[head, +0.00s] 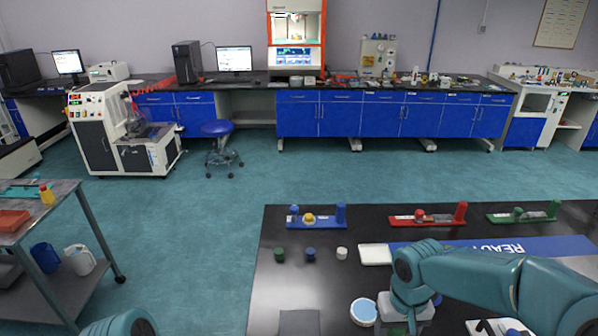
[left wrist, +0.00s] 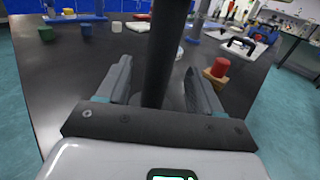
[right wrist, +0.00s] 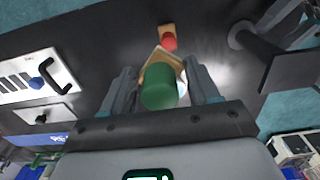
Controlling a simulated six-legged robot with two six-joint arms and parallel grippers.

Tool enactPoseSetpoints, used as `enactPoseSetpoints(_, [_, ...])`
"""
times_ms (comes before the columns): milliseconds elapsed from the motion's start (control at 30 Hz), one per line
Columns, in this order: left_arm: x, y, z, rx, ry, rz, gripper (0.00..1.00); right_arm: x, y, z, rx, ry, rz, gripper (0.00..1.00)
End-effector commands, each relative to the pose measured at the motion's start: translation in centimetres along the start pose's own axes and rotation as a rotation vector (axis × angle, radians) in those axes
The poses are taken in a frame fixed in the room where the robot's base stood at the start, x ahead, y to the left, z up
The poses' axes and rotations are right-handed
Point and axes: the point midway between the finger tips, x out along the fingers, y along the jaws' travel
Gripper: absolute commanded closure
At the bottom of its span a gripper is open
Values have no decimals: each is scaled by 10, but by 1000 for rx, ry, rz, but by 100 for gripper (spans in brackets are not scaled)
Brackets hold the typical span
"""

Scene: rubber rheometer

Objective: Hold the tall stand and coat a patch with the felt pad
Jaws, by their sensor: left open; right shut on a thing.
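A dark tall stand (left wrist: 160,55) rises between the fingers of my left gripper (left wrist: 160,82), which is open with a finger on each side of it. The stand's post also shows at the right of the right wrist view (right wrist: 262,50). My right gripper (right wrist: 162,88) is shut on a green round-handled piece (right wrist: 158,90) with a tan square plate under it. This may be the felt pad; its underside is hidden. Beyond it, a red round piece on a tan block (right wrist: 168,38) stands on the black table; it also shows in the left wrist view (left wrist: 217,70). I cannot tell which surface is the patch.
A white dish with blue inside (head: 364,312) sits near my right gripper. A white slab (head: 375,254) and a blue mat (head: 490,247) lie behind. Small green (head: 279,254), blue (head: 311,254) and white (head: 342,253) pieces stand left of them. Coloured racks line the far edge.

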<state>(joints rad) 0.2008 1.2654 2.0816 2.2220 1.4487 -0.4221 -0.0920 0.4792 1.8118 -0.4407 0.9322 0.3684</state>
Motion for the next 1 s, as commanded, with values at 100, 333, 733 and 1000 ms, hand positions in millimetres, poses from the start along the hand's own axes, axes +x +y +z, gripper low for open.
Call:
enactPoseSetpoints(100, [18,-1,0,2,-2,-2,34,2,0,0,0,0,0,64])
enactPoseSetpoints(333, [38,0,0,1,-1,-1,34,5,0,0,0,0,0,64])
enactPoseSetpoints(733, [42,0,0,-1,0,-1,44,5,0,0,0,0,0,64])
enactPoseSetpoints(1000, [42,0,0,0,-1,0,100,5,0,0,0,0,0,64])
